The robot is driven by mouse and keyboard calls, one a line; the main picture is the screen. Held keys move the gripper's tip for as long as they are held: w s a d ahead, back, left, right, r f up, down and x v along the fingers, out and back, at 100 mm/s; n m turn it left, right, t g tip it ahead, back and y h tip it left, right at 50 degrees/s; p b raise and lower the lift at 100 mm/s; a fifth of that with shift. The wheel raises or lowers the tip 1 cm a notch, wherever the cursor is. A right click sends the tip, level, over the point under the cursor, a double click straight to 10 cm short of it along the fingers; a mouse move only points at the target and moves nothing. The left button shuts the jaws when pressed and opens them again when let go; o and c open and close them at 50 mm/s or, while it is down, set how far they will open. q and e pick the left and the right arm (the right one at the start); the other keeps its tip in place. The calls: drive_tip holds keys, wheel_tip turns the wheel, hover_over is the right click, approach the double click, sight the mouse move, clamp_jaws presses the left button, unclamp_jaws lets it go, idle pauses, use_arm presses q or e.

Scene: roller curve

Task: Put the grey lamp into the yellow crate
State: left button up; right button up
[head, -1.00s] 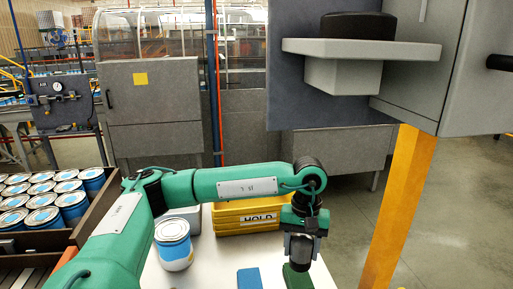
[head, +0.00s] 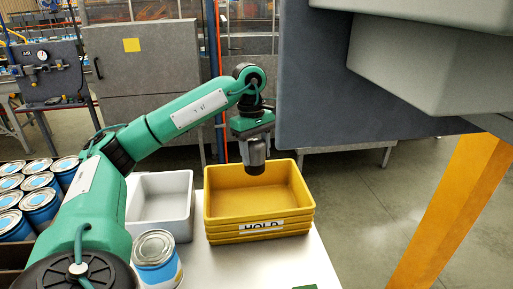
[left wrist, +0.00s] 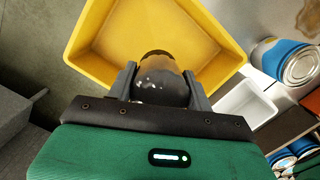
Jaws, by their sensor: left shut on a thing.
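The yellow crate (head: 258,230), labelled HOLD, stands on the white table, and its open top faces up. It also shows in the left wrist view (left wrist: 95,35). My left gripper (head: 253,140) is over the back part of the crate, pointing down. It is shut on the grey lamp (head: 254,163), which hangs below the jaws at the crate's opening. In the left wrist view the lamp (left wrist: 160,82) is dark and rounded, between the two fingers, with the crate's inside behind it. Whether it touches the crate I cannot tell. My right gripper is not in view.
A light grey bin (head: 161,206) stands left of the crate. A blue and white can (head: 156,260) is in front of that bin, with several more cans (head: 38,200) at the far left. A large grey box (head: 430,75) overhangs at the upper right, beside an orange post (head: 455,215).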

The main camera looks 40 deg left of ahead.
use_arm(q)
wheel_tip(320, 180, down, 13)
drive_tip(key=b, duration=0.8)
drive_tip(key=shift+w+f+b, duration=0.1)
drive_tip(key=shift+f+b, duration=0.95)
drive_tip(key=shift+f, duration=0.05)
drive_tip(key=o, duration=1.1)
